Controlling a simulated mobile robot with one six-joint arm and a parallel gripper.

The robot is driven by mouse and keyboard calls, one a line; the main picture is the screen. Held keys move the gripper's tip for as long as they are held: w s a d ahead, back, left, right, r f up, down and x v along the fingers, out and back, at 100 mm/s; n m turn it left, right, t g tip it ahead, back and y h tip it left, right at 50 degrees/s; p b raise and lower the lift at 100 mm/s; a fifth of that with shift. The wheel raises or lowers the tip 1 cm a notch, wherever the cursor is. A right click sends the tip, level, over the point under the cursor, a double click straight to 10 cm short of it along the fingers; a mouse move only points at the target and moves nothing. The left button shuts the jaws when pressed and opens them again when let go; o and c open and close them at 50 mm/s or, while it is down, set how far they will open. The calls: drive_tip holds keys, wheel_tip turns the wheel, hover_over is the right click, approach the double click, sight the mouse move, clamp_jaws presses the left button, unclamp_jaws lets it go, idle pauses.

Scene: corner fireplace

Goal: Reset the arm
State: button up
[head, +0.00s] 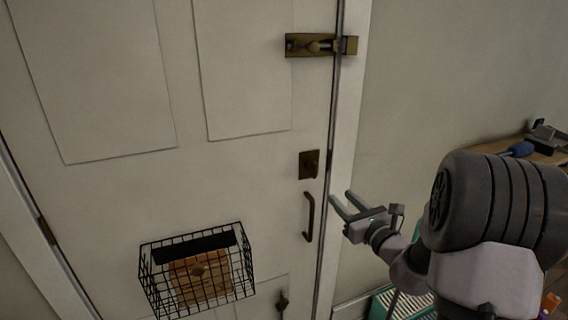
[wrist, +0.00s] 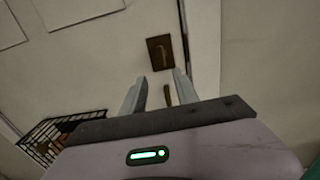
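My gripper (head: 343,204) is at the right edge of a white panelled door, just right of the dark curved door handle (head: 309,218). Its two fingers are spread apart with nothing seen between them in the head view. In the wrist view my gripper (wrist: 154,92) points toward the door, and part of the handle (wrist: 168,95) shows between the fingertips. I cannot tell whether a finger touches the handle. My arm reaches in from the right of the head view, with its lower links out of frame.
A brass bolt (head: 318,45) is high on the door, and a lock plate (head: 309,164) sits above the handle. A black wire basket (head: 240,262) hangs on the door at lower left. A wooden table (head: 490,150) stands at right, with a green slatted crate (head: 380,304) below my arm.

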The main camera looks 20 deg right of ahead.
drive_tip(key=s+a+r+n+g+y, duration=0.25)
drive_tip(key=s+a+n, duration=0.2)
drive_tip(key=a, duration=0.45)
drive_tip(key=s+a+r+n+g+y, duration=0.1)
drive_tip(key=s+a+n+g+y, duration=0.2)
drive_tip(key=a+n, duration=0.4)
drive_tip(key=s+a+r+n+g+y, duration=0.2)
drive_tip(key=s+a+n+g+y, duration=0.15)
drive_tip(key=a, duration=0.65)
drive_tip(key=s+a+f+n+g+h, duration=0.2)
drive_tip(key=s+n, duration=0.3)
drive_tip(key=s, duration=0.2)
drive_tip(key=s+a+f+n+g+h, duration=0.2)
drive_tip(key=s+n, duration=0.3)
drive_tip(key=s, duration=0.3)
drive_tip(key=s+d+n+h, duration=0.4)
drive_tip(key=d+n, duration=0.1)
drive_tip(key=d, duration=0.1)
drive_tip(key=shift+s+t+h, duration=0.25)
drive_tip(key=shift+t+h, duration=0.15)
drive_tip(key=shift+o, duration=0.2)
